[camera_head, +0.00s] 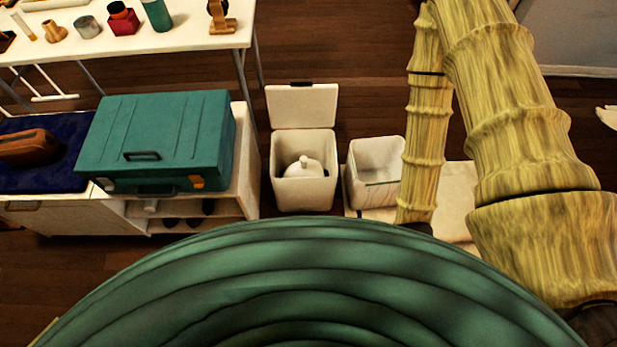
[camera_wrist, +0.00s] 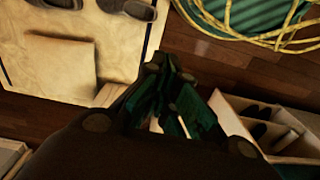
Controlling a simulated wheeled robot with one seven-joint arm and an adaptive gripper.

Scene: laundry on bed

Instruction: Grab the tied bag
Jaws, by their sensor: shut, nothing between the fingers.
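The tied bag (camera_head: 303,168) is white and rounded, with a knot on top. It sits inside a white bin (camera_head: 304,201) whose lid (camera_head: 302,105) stands open, in the middle of the head view. The bin walls hide the bag's lower part. My gripper (camera_wrist: 166,85) shows in the wrist view with its dark and green fingers shut and nothing visible between them. In the head view my arm comes down at the right, and the gripper itself cannot be made out. I cannot make out the bag in the wrist view.
A second white bin (camera_head: 376,160), open and lidless, stands right of the first. A teal case (camera_head: 160,135) lies on a low white cabinet at the left. A white table (camera_head: 190,40) with small items stands behind. The wrist view shows a pale mat (camera_wrist: 125,55) with shoes.

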